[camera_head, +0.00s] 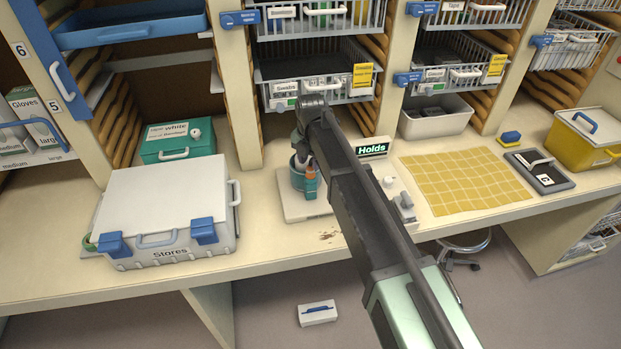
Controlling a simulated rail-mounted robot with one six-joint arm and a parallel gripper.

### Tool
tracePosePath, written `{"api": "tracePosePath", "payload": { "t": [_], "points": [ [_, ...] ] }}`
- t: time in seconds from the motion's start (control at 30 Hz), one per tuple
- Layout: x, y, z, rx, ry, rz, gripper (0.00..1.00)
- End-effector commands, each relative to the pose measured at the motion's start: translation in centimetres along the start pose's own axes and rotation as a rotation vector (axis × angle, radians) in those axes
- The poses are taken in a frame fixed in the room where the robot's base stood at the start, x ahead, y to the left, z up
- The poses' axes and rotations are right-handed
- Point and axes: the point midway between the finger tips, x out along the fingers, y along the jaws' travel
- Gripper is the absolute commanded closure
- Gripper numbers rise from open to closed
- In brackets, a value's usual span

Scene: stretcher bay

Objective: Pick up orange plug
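A small orange piece (310,171), which looks like the orange plug, shows at the top of a small teal upright part. It sits at the front right of a teal round holder (297,182) on a pale base plate (300,208). My gripper (302,164) points down at the holder, close behind and left of the orange piece. My arm comes from the lower right and covers what lies to the right. The fingers are small and partly hidden, so I cannot tell whether they are open or touch anything.
A grey Stores case (160,205) stands left, with a green box (178,142) behind it. A Holds sign (373,148) stands right of my arm, near a yellow gridded mat (465,182). Wire baskets (315,75) hang behind. The counter's front edge is close.

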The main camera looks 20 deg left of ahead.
Motion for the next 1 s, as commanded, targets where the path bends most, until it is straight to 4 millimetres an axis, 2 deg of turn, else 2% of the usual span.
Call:
{"api": "tracePosePath", "payload": {
  "t": [0.03, 0.17, 0.4, 0.63, 0.87, 1.0],
  "points": [
    [2.1, 0.0, 0.1, 0.000, 0.000, 0.000, 0.62],
    [4.0, 0.0, 0.1, 0.000, 0.000, 0.000, 0.62],
    [3.6, 0.0, 0.1, 0.000, 0.000, 0.000, 0.63],
    [3.6, 0.0, 0.1, 0.000, 0.000, 0.000, 0.98],
    [3.5, 0.0, 0.1, 0.001, 0.000, 0.000, 0.98],
    [2.8, 0.0, 0.1, 0.001, 0.000, 0.000, 0.98]
  ]
}}
